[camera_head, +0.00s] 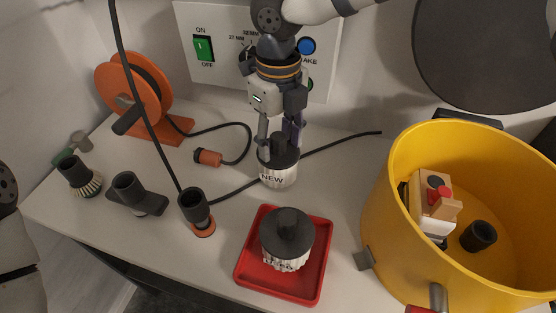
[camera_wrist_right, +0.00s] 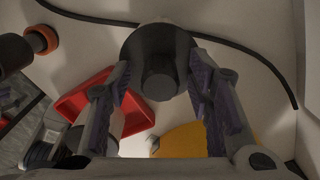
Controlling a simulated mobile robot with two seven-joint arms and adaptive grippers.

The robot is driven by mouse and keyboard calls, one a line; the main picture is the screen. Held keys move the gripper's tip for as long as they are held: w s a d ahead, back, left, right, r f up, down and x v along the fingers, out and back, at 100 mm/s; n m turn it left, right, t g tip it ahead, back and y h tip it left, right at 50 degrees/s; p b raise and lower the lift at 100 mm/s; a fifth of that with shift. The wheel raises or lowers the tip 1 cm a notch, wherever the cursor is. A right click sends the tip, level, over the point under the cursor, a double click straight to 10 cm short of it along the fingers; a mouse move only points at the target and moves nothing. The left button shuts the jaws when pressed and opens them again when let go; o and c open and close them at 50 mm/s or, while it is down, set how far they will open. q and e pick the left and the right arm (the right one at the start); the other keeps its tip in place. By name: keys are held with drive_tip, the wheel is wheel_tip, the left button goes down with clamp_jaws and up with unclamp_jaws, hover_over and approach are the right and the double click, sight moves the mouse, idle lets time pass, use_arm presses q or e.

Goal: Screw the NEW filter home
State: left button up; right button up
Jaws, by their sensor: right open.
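The NEW filter (camera_head: 278,176) stands upright on the bench, a white pleated body lettered "NEW" under a black cap with a knob. My right gripper (camera_head: 281,140) points down over it, its fingers on either side of the knob. In the right wrist view the black cap (camera_wrist_right: 150,45) and its knob lie between the purple finger pads (camera_wrist_right: 161,78), and gaps show beside the knob. The gripper is open. A second filter (camera_head: 287,240) with a black cap sits in the red tray (camera_head: 245,272); its lettering is unreadable. My left gripper is out of view.
A yellow drum (camera_head: 381,225) holding a wooden block with a red knob stands right. An orange cable reel (camera_head: 105,75), a brush (camera_head: 78,175) and black nozzles (camera_head: 128,188) are left. A black cable (camera_head: 335,142) runs beside the NEW filter. A switch panel (camera_head: 222,48) stands behind.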

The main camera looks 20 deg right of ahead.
drive_tip(key=shift+c, duration=0.6)
clamp_jaws()
